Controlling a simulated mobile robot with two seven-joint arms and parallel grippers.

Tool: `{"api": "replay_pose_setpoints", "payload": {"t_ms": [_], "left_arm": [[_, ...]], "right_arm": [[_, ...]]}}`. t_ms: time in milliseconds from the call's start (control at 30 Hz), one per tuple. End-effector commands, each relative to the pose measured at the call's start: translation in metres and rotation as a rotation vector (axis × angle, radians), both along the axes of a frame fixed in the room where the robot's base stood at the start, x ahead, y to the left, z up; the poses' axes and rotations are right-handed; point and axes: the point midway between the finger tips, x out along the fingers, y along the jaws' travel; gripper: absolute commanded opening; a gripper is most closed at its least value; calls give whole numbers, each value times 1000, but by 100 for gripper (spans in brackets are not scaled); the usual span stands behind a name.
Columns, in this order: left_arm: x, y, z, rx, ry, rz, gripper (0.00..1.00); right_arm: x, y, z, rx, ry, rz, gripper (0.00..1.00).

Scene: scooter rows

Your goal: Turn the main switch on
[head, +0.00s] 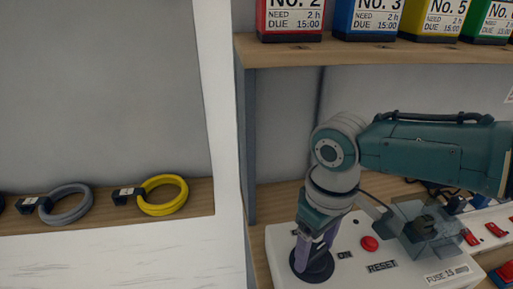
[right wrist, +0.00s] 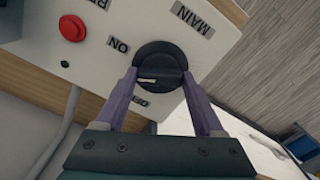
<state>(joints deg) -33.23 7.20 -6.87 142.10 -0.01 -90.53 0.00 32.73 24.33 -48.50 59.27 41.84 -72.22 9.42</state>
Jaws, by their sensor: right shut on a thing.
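The main switch is a round black knob (head: 314,272) on a white box (head: 340,276) at the lower right of the head view. In the right wrist view the knob (right wrist: 160,58) sits between the labels MAIN, ON and a partly covered one. A short white mark shows on the knob's grip, on the side of the ON and covered labels; I cannot tell which it points at. My right gripper (head: 312,252) points down at the knob, and its two purple fingers (right wrist: 158,80) are shut on the knob's grip. My left gripper is not in view.
A red reset button (head: 369,243) and a clear fuse cover (head: 428,228) are close beside my gripper. Red switches (head: 495,230) lie further right. A shelf (head: 290,50) with numbered boxes is above my arm. A white post (head: 222,150) stands to the left.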

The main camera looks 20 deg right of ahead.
Motion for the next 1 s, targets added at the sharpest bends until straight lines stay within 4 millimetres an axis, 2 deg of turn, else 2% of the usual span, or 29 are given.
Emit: {"api": "replay_pose_setpoints", "payload": {"t_ms": [100, 500, 1000], "left_arm": [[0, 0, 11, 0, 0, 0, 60], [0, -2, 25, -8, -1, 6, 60], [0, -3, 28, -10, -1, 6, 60]], "right_arm": [[0, 2, 3, 4, 2, -106, 14], [0, 2, 2, 4, 0, -389, 14], [1, 1, 1, 2, -3, -494, 14]]}}
